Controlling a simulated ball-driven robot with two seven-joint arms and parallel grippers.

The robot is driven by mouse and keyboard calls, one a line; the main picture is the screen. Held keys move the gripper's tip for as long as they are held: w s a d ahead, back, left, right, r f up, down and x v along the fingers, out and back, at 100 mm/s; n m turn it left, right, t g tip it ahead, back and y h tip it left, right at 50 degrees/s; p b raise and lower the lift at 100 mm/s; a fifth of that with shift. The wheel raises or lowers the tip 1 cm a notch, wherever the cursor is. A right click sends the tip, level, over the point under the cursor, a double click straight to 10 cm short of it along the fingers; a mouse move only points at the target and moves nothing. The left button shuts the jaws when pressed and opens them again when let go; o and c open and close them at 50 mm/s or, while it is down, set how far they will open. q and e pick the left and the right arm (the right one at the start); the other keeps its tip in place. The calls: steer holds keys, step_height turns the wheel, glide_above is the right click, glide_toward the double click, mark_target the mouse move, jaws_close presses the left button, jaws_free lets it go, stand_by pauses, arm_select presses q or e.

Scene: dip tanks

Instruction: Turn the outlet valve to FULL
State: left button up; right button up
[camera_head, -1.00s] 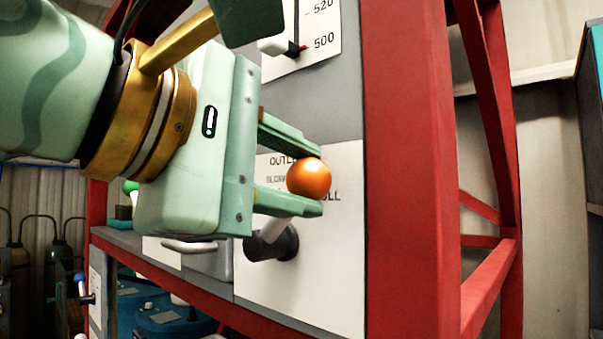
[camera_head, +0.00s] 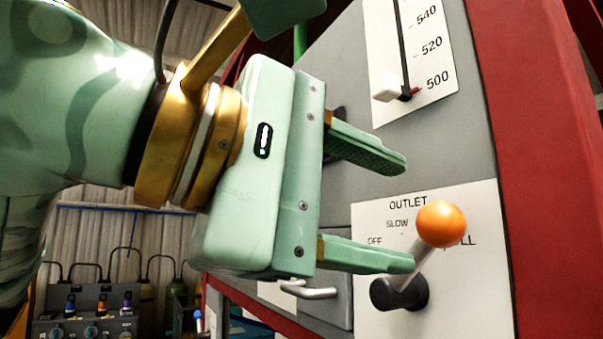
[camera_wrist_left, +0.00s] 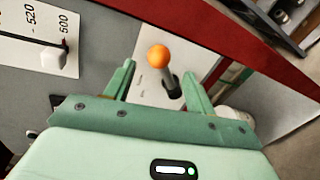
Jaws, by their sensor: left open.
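The outlet valve is a lever with an orange ball knob (camera_head: 440,223) on a grey stem and a dark pivot (camera_head: 400,293). It stands on a white plate (camera_head: 462,300) marked OUTLET, OFF, SLOW and a partly covered word ending in LL. The lever leans up and right, toward that word. My left gripper (camera_head: 408,214) is open and empty, its fingers apart, to the left of the knob. In the left wrist view the orange knob (camera_wrist_left: 158,56) shows beyond the fingertips, between their lines. My right gripper is not in view.
A temperature slider with a white knob (camera_head: 386,86) sits above on the grey panel (camera_head: 330,50). A red frame post (camera_head: 545,170) rises to the right. A metal handle (camera_head: 310,291) is below my gripper. A bench with controls (camera_head: 88,318) stands at lower left.

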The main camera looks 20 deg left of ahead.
arm_select(q)
steer(key=v, duration=1.1)
